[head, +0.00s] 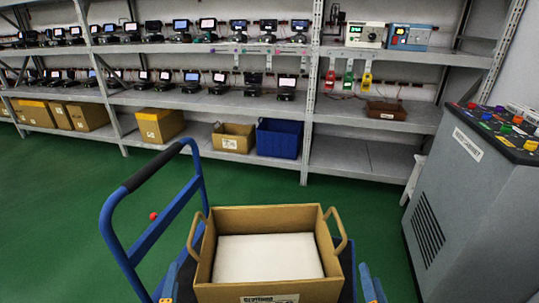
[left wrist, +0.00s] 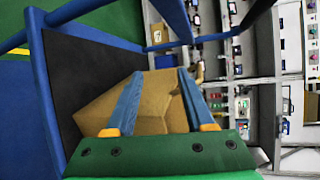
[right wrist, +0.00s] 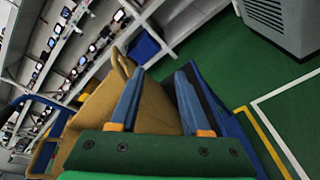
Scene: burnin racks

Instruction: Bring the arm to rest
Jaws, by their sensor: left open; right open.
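My left gripper (head: 170,284) shows at the bottom of the head view, left of a cardboard box (head: 208,262). In the left wrist view its two blue fingers (left wrist: 160,76) are apart with nothing held between them, and the box wall lies beyond. My right gripper (head: 371,284) is at the bottom right of the box. In the right wrist view its fingers (right wrist: 160,72) are also apart and empty, with the box behind them. The box has two raised handles and a white content inside. Both arms are mostly out of the head view.
The box sits on a cart with a blue push handle (head: 115,222) at its left. Metal shelving (head: 350,160) with devices, boxes and a blue bin (head: 279,139) stands behind. A grey console (head: 462,200) stands at the right. Green floor is clear at the left.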

